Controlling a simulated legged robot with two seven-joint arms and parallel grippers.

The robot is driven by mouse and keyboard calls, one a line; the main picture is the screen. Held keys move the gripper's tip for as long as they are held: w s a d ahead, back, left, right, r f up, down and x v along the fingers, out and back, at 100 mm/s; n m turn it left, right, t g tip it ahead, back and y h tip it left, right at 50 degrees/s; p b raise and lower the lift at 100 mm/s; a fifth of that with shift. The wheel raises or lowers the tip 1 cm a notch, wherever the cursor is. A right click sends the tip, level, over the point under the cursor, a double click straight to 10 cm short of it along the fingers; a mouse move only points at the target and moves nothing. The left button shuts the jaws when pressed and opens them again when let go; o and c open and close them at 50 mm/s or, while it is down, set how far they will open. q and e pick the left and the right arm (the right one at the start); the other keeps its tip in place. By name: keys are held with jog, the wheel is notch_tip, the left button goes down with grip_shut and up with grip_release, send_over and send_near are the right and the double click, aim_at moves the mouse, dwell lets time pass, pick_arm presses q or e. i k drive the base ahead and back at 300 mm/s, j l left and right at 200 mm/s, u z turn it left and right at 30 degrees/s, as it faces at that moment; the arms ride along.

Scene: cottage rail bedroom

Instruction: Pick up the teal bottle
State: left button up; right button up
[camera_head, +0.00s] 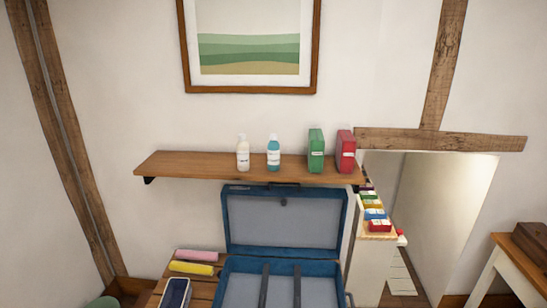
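The teal bottle (273,157) stands upright on a wooden wall shelf (200,166), near the shelf's middle. It has a pale cap and a white label band. A cream-white bottle (243,157) of similar shape stands just left of it, with a small gap between them. Neither of my grippers shows in the head view, so their state cannot be seen.
On the shelf, a green container (316,148) and a red one (346,150) stand to the right. Below is an open blue suitcase (234,222) on a slatted wooden surface (199,257). The shelf's left part is clear. A framed picture (250,88) hangs above.

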aim_at(274, 147)
jog(key=u, duration=0.6)
jog(key=l+u, duration=0.25)
jog(key=u, duration=0.15)
jog(key=l+u, duration=0.55)
jog(key=u, duration=0.25)
jog(key=k+l+u, duration=0.1)
jog(key=l+u, duration=0.15)
jog(key=u, duration=0.15)
jog(key=k+l+u, duration=0.1)
jog(key=l+u, duration=0.15)
jog(key=u, duration=0.15)
jog(key=k+l+u, duration=0.2)
jog(key=u, duration=0.25)
jog(key=k+l+u, duration=0.2)
jog(key=u, duration=0.2)
jog(key=k+l+u, duration=0.1)
jog(key=k+u, duration=0.15)
jog(key=u, duration=0.2)
jog(key=k+u, duration=0.25)
jog(key=u, duration=0.2)
jog(key=k+l, duration=0.25)
jog(key=k, duration=0.25)
jog(key=k+l, duration=0.2)
jog(key=k, duration=0.35)
